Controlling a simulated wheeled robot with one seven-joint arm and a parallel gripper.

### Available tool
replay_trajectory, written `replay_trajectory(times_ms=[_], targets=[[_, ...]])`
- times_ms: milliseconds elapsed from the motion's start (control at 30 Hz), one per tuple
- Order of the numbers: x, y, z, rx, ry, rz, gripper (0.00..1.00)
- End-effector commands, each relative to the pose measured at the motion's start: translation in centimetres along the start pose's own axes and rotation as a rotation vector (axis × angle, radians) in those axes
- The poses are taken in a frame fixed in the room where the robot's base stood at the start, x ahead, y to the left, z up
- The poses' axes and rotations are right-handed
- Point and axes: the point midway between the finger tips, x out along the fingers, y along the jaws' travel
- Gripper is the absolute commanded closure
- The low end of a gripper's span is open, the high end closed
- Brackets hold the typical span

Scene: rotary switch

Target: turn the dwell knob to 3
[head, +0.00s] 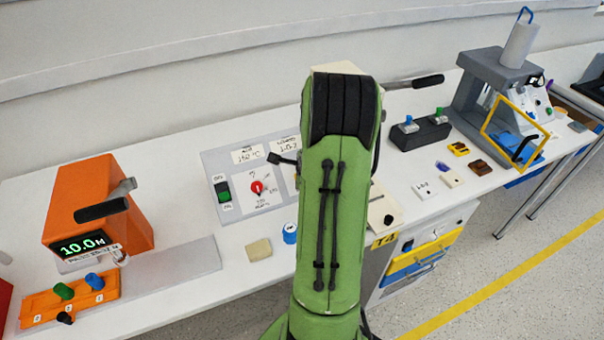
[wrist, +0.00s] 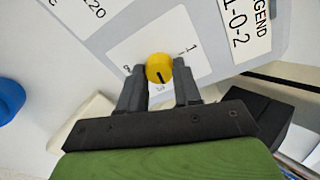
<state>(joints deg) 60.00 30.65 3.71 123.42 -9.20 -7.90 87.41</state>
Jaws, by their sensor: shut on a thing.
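A yellow round knob (wrist: 159,66) with a dark pointer line sits on a white plate of the grey panel (wrist: 112,38) in the wrist view. My gripper (wrist: 160,70) has one finger on each side of the knob and is shut on it. The pointer line points down in the picture, toward a mark that looks like 3. A 1 shows at the upper right of the knob, and another mark at its left is hard to read. In the head view my green arm hides the knob and the gripper. No dwell label is legible.
On the same panel in the head view are a red knob (head: 257,188) and a green rocker switch (head: 223,191). An orange machine (head: 98,205) stands left. A grey press (head: 490,75) with a yellow frame stands right. A tan block (head: 259,250) lies before the panel.

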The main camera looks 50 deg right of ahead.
Motion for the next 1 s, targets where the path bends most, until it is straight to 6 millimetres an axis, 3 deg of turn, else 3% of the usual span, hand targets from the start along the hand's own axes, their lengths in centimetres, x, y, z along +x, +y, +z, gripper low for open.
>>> replay_trajectory(times_ms=[433,1000], targets=[[0.00,0.00,0.03,0.289,-0.015,0.031,0.97],[0.04,0.05,0.04,0.364,-0.020,0.039,0.97]])
